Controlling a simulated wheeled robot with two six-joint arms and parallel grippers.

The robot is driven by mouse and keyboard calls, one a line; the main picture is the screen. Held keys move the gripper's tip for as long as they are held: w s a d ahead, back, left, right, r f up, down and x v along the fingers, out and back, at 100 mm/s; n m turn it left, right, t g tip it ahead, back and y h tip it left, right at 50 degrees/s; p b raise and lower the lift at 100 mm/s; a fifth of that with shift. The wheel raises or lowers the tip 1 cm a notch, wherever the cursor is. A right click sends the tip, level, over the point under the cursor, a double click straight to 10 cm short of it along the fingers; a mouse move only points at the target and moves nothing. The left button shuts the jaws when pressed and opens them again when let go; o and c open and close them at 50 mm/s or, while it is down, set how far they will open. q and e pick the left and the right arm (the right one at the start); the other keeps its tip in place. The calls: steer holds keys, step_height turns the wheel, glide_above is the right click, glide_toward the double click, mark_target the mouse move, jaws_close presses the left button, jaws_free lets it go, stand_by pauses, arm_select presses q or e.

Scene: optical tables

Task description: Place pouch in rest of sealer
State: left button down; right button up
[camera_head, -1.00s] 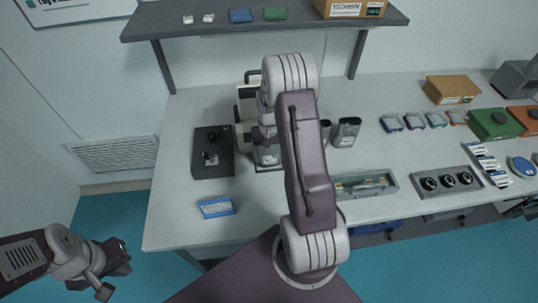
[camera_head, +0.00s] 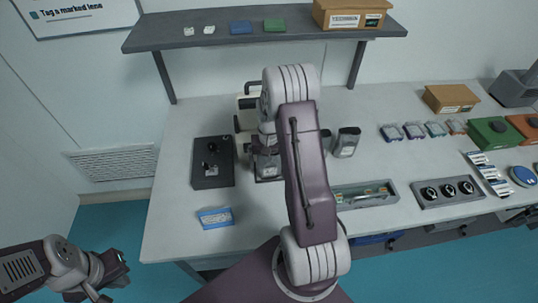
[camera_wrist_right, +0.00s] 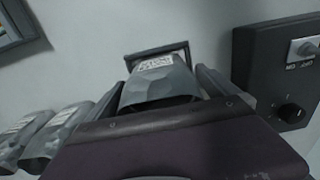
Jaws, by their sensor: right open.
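A grey pouch with a white printed label (camera_wrist_right: 160,82) stands between the fingers of my right gripper (camera_wrist_right: 163,90) in the right wrist view. The gripper is open around it. A dark frame (camera_wrist_right: 133,60), seemingly the sealer's rest, shows right behind the pouch; whether the pouch's bottom is seated is hidden. In the head view the same pouch (camera_head: 268,167) is by the cream sealer (camera_head: 246,106), which my right arm partly covers. My left gripper (camera_head: 119,263) hangs off the table at the lower left, holding nothing visible; its jaw opening is unclear.
A black control box with a knob (camera_head: 213,173) stands left of the sealer. Other grey pouches (camera_head: 347,142) stand to its right. A blue-white box (camera_head: 215,218) lies in front. A shelf (camera_head: 200,36) spans above the back. A parts tray (camera_head: 362,195) and knob panel lie right.

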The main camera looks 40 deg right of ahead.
step_height(320, 180, up, 10)
steer(key=shift+r, duration=0.15)
steer(key=s+a+f+n, duration=0.1)
steer(key=s+a+n, duration=0.1)
steer(key=s+a, duration=0.4)
steer(key=s+a+f+n+t, duration=0.1)
steer(key=s+a+n, duration=0.2)
steer(key=s+a, duration=0.3)
steer(key=a, duration=0.5)
steer(key=shift+s+n, duration=0.25)
steer(key=shift+n, duration=0.05)
steer(key=shift+s, duration=0.1)
stand_by(0.6)
